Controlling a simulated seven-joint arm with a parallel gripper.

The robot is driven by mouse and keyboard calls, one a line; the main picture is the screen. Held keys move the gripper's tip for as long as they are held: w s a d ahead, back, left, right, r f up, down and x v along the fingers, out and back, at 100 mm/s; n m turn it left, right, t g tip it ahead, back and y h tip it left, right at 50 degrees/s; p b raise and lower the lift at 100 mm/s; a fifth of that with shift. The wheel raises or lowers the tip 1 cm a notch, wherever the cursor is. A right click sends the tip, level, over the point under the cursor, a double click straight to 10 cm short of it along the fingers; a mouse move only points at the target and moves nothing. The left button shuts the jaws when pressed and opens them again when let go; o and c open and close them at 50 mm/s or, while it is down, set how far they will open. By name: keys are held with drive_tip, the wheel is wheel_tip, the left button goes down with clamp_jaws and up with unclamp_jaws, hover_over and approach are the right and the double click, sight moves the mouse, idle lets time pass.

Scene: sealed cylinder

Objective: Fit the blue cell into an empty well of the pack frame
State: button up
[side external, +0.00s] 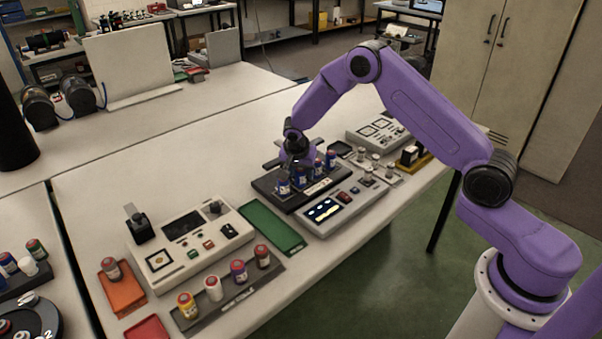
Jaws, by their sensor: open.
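The dark pack frame (322,188) lies near the middle of the table, beneath my gripper. Several blue cells stand in it, one at its left end (283,186) and one toward its right end (331,159). Some show reddish tops. My gripper (297,168) is open and points down over the frame, close to the cells. The cell just under it is partly hidden by the fingers, and I cannot tell whether it is fully seated. Empty wells cannot be made out from this view.
A grey device (345,208) sits in front of the frame, and a green tray (270,228) lies to its left. A row of coloured cells (238,270) stands on a grey strip at front left. A control box (180,250) stands behind it. Small metal parts (375,160) stand at right.

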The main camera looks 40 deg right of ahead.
drive_tip(key=v, duration=1.1)
drive_tip(key=s+a+r+n+y, duration=0.1)
drive_tip(key=s+a+r+n, duration=0.45)
drive_tip(key=s, duration=0.35)
drive_tip(key=s+d+r+n+g+y, duration=0.1)
drive_tip(key=s+r+n+g+y, duration=0.1)
drive_tip(key=s+n, duration=1.6)
drive_tip(key=s+r+y, duration=0.1)
drive_tip(key=s+r, duration=0.1)
drive_tip(key=s, duration=1.2)
drive_tip(key=shift+s, duration=0.35)
drive_tip(key=shift+d+r, duration=0.1)
